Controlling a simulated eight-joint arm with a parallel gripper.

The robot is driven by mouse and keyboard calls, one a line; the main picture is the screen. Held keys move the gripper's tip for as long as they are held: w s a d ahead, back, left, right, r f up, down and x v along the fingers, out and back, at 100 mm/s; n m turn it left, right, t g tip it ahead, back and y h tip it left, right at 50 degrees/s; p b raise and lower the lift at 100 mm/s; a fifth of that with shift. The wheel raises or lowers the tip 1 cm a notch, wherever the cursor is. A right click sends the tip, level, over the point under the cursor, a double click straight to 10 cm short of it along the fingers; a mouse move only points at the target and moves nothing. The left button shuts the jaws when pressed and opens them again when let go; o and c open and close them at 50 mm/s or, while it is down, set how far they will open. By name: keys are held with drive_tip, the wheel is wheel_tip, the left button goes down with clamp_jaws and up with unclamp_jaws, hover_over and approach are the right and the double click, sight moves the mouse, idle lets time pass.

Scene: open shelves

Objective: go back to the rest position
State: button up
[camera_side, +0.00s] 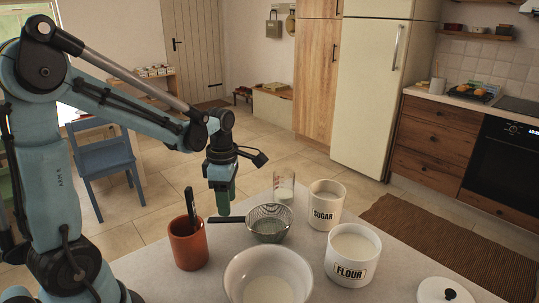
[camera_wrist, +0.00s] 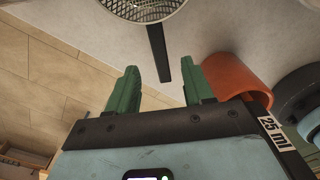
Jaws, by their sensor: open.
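My gripper (camera_side: 223,199) hangs from my blue arm above the table, just left of the sieve and right of the terracotta pot. In the wrist view, the gripper's two green fingers (camera_wrist: 162,88) stand apart with nothing held between them. The sieve (camera_side: 269,223) is a metal mesh bowl with a dark handle pointing left; its handle (camera_wrist: 158,52) shows beyond the fingers in the wrist view. The terracotta pot (camera_side: 188,247) holds a dark upright utensil, and the pot (camera_wrist: 237,75) also shows right of the fingers in the wrist view.
A white bowl (camera_side: 268,273) stands at the front, with the flour canister (camera_side: 352,256), sugar canister (camera_side: 326,205) and a clear glass (camera_side: 283,190) to its right and behind. A white lid (camera_side: 444,291) lies at the right. A blue chair (camera_side: 107,160) stands behind the table.

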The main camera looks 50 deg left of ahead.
sight(228, 219)
drive_tip(key=shift+f, duration=2.9)
drive_tip(key=shift+r, duration=0.1)
wheel_tip(228, 219, up, 12)
wheel_tip(228, 219, down, 12)
drive_tip(key=shift+f, duration=0.1)
drive_tip(key=r, duration=0.4)
drive_tip(key=shift+s+d+r, duration=0.1)
drive_tip(key=shift+d+r, duration=0.1)
drive_tip(key=shift+r, duration=0.15)
drive_tip(key=s+d+r, duration=0.3)
drive_tip(key=d+r, duration=0.4)
drive_tip(key=d, duration=0.4)
drive_tip(key=s+d+r+m, duration=0.2)
drive_tip(key=s+r, duration=0.2)
drive_tip(key=s, duration=0.4)
drive_tip(key=shift+s+d, duration=0.2)
drive_tip(key=shift+s, duration=0.05)
